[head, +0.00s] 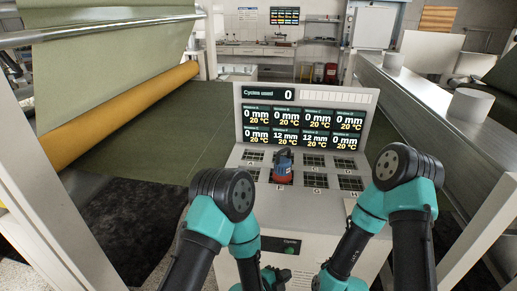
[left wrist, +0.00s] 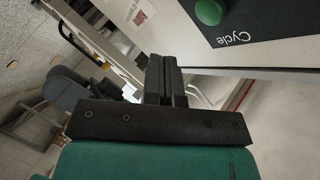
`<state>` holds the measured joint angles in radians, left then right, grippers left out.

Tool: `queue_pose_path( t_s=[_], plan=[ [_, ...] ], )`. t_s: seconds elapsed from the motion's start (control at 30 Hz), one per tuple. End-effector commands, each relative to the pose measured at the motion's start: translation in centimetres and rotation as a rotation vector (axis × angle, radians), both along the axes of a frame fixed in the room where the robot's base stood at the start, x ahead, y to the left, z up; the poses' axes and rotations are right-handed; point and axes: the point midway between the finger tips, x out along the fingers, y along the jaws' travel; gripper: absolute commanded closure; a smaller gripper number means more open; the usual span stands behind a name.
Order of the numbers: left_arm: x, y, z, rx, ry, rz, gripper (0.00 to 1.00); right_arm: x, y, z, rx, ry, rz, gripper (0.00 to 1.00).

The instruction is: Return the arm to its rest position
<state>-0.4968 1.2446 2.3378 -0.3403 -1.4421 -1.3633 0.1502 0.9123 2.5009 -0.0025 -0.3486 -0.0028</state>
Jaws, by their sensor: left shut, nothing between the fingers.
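My left arm (head: 225,195) is folded in front of the control console, its teal elbow raised at lower left of centre. My left gripper (left wrist: 164,68) shows in the left wrist view with its dark fingers shut together and nothing between them. In the head view the left gripper (head: 274,276) is low, below the Cycle button, near the bottom edge. My right arm (head: 405,170) is bent at the right of the console; its fingers cannot be seen.
The console (head: 302,130) carries a display and rows of dark square pads. A blue and red device (head: 283,166) stands on one pad. A green Cycle button (head: 289,251) is on the front, also close in the wrist view (left wrist: 210,11). An orange roller (head: 125,112) lies left.

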Motion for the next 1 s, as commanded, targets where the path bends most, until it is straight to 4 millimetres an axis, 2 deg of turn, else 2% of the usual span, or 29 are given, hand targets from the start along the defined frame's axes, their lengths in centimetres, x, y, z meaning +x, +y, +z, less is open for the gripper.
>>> queue_pose_path(
  t_s=[0.17,0.37,0.53,0.7,0.83,1.0],
  plan=[
    [1.5,5.2,-1.7,0.004,0.242,0.139,1.0,0.0,0.0,0.0,0.0,0.0,0.0,0.57],
    [1.5,15.0,-4.6,-0.033,0.705,0.446,1.0,0.0,0.0,0.0,0.0,0.0,0.0,0.57],
    [-1.1,23.3,-6.5,-0.113,1.102,0.771,1.0,0.0,0.0,0.0,0.0,0.0,0.0,0.57],
    [-5.7,30.3,-7.3,-0.227,1.471,1.125,1.0,0.0,0.0,0.0,0.0,0.0,0.0,0.57],
    [-8.8,33.5,-7.3,-0.306,1.67,1.339,1.0,0.0,0.0,0.0,0.0,0.0,0.0,0.57],
    [-10.6,34.8,-7.2,-0.347,1.772,1.455,1.0,0.0,0.0,0.0,0.0,0.0,0.0,0.57]
  ],
)
